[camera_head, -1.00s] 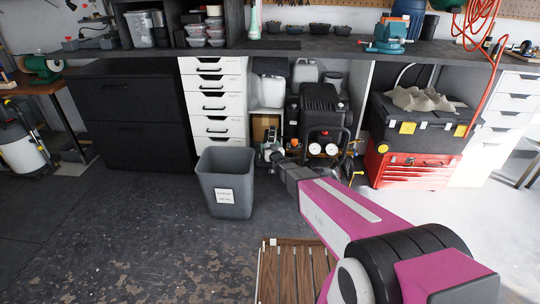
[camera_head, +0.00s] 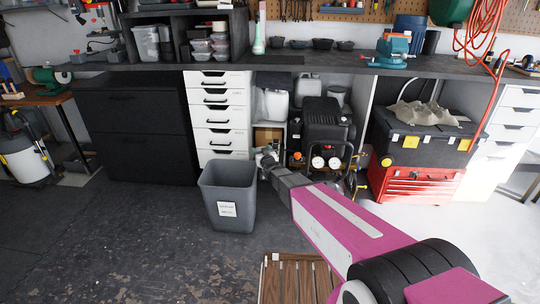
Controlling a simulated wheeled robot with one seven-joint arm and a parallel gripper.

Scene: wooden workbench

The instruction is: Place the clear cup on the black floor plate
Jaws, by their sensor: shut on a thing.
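My gripper (camera_head: 267,158) is at the far end of my magenta and grey arm. The cup's outline cannot be made out against the clutter behind. The dark, worn floor (camera_head: 120,235) spreads across the left and front. I cannot tell a separate black plate apart from it.
A grey bin (camera_head: 228,195) stands left of my wrist. Behind are white drawers (camera_head: 220,125), a black cabinet (camera_head: 135,130) and a compressor (camera_head: 322,125). A red toolbox (camera_head: 415,183) stands right. A wooden slatted thing (camera_head: 290,280) lies in front. The left floor is clear.

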